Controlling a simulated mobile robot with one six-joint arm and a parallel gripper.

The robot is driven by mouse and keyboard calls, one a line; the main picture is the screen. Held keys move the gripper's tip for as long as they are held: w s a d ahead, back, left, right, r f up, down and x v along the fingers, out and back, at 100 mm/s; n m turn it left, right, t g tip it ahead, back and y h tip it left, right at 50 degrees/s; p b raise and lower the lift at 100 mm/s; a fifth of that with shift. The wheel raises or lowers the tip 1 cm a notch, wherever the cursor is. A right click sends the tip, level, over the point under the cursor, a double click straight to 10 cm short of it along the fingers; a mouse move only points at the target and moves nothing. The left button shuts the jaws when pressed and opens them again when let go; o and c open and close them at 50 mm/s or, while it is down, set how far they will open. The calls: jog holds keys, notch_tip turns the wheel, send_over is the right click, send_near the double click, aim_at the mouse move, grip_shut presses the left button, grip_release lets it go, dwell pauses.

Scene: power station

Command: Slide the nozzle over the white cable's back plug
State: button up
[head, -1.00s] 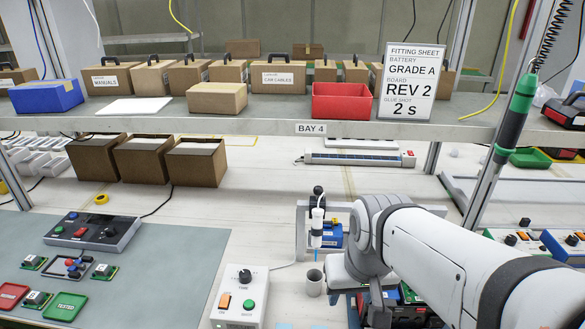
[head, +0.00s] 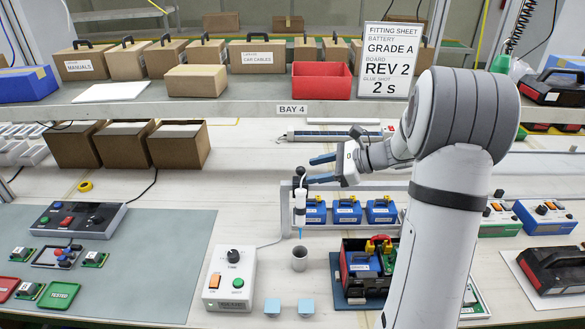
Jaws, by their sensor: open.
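A white glue dispenser (head: 300,205) with a black top hangs at a grey stand, and its thin blue nozzle (head: 300,233) points down over a small grey cup (head: 299,259). My gripper (head: 311,170) is open and points left, with its two blue fingers near the dispenser's black top. From this view I cannot tell whether the fingers are around that top or behind it. A black and red open unit (head: 345,262) holds a blue battery, with red and yellow parts on top. My arm hides its right part. I cannot make out a white cable's back plug.
A white timer box (head: 230,278) with orange and green buttons stands left of the cup. Blue batteries (head: 347,212) stand in the rack behind. Two light blue pads (head: 290,307) lie in front. A shelf (head: 230,116) crosses above, bearing the fitting sheet (head: 388,58).

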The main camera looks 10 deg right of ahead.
aim_at(302, 170)
jog(key=shift+m+t, duration=0.3)
jog(key=shift+m, duration=0.1)
jog(key=x, duration=0.5)
jog(key=w+p+x, duration=0.1)
jog(key=x, duration=0.1)
jog(key=shift+w+f, duration=0.15)
jog(key=shift+d, duration=0.1)
grip_shut()
